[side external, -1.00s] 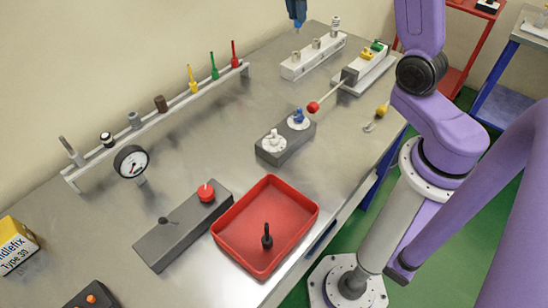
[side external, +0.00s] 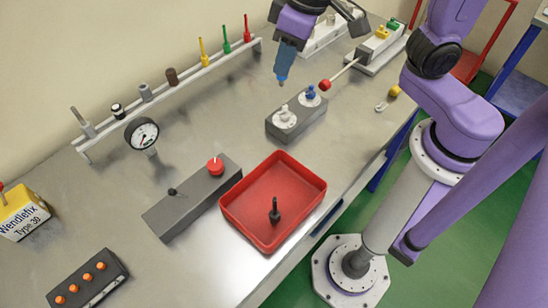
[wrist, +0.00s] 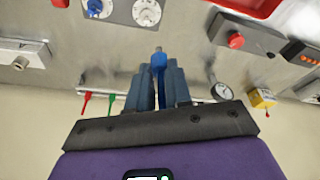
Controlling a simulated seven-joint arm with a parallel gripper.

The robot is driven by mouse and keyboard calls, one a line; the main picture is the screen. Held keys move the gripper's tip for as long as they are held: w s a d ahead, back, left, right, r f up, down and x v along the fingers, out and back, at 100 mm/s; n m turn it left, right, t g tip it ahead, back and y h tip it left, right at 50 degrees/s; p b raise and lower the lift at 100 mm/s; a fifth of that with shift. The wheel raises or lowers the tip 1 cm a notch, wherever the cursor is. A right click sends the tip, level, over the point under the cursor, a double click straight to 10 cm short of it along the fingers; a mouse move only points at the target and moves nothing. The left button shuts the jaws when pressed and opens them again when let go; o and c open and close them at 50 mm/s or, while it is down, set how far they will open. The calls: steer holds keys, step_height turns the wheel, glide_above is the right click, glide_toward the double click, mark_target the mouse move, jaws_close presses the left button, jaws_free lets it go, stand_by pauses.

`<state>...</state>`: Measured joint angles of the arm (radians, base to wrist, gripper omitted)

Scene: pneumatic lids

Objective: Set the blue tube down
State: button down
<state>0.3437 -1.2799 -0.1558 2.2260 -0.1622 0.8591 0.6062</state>
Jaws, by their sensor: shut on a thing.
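The blue tube (wrist: 158,60) is between the fingers of my gripper (wrist: 158,74) in the wrist view, with its rounded end showing past the fingertips. My gripper (side external: 284,67) is shut on it. In the side view the gripper points down, above the bench behind the grey block (side external: 296,118) with the white and blue knobs. The tube's tip (side external: 281,82) shows below the fingers, apart from the bench. A long rack (side external: 180,90) at the back holds a yellow tube (side external: 202,52), a green tube (side external: 226,40) and a red tube (side external: 247,28).
A red tray (side external: 232,205) with a dark upright piece stands at the front. A grey box (side external: 190,205) with a red knob is left of it. A gauge (side external: 142,133) stands before the rack. A red-ended lever (side external: 342,75) is right of the gripper. Bare bench lies between rack and block.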

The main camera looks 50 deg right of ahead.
steer(key=s+a+f+n+g+y, duration=0.1)
steer(key=s+a+n+g+y, duration=0.15)
steer(key=s+n, duration=1.2)
steer(key=m, duration=0.1)
glide_above(266, 192)
steer(key=shift+h, duration=0.45)
steer(key=shift+d+f+x, duration=0.15)
steer(key=shift+d+x, duration=0.35)
steer(key=shift+x, duration=1.6)
steer(key=shift+d+f+x, duration=0.1)
steer(key=shift+d+x, duration=0.4)
steer(key=shift+x, duration=1.55)
steer(key=shift+d+f+x, duration=0.15)
steer(key=shift+d+x, duration=0.35)
steer(key=shift+x, duration=1.6)
steer(key=shift+f, duration=0.2)
steer(key=c, duration=1)
jaws_free()
steer(key=shift+c, duration=0.2)
steer(key=shift+r, duration=0.15)
